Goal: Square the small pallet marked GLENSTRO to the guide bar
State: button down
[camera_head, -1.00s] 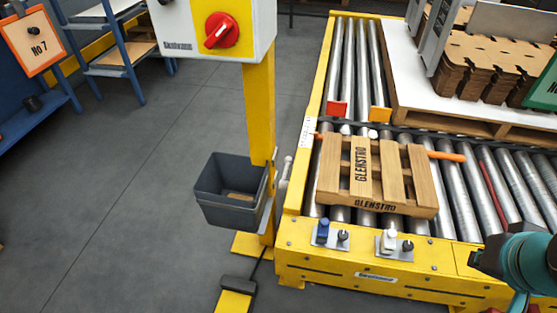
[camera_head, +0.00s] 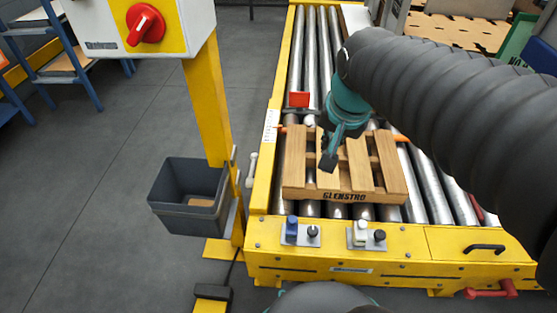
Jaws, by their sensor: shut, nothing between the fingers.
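The small wooden pallet (camera_head: 296,172) lies on the conveyor rollers near the front end, with GLENSTRO on its front edge. An orange bar (camera_head: 399,138) shows at its far right corner, and a short orange end shows at its far left; the middle is hidden by the pallet and my arm. I take this for the guide bar. I cannot tell whether the pallet touches it or lies exactly parallel. My gripper (camera_head: 328,162) is shut and empty, pointing down over the middle of the pallet and hiding part of its slats. Contact with the pallet is unclear.
A red block (camera_head: 299,99) stands behind the pallet on the left. Knobs and levers (camera_head: 361,232) sit on the yellow front frame (camera_head: 400,255). A yellow post with a grey bin (camera_head: 190,190) stands left. My arm hides much of the right side.

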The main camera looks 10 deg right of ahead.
jog(key=w+a+f+m+g+b, duration=0.2)
jog(key=w+f+m, duration=0.3)
jog(key=w, duration=0.5)
jog(key=m+g+b, duration=0.2)
jog(key=m+b, duration=0.2)
jog(key=m, duration=0.8)
send_over(286, 155)
jog(key=w+a, duration=0.2)
notch_tip(286, 155, down, 22)
jog(key=f, duration=0.3)
jog(key=f+b, duration=0.1)
jog(key=f, duration=0.5)
jog(key=shift+s+d+f+b, duration=0.15)
jog(key=shift+s+b, duration=0.15)
jog(key=shift+s+d, duration=0.25)
jog(key=shift+d, duration=0.7)
jog(key=shift+p, duration=0.3)
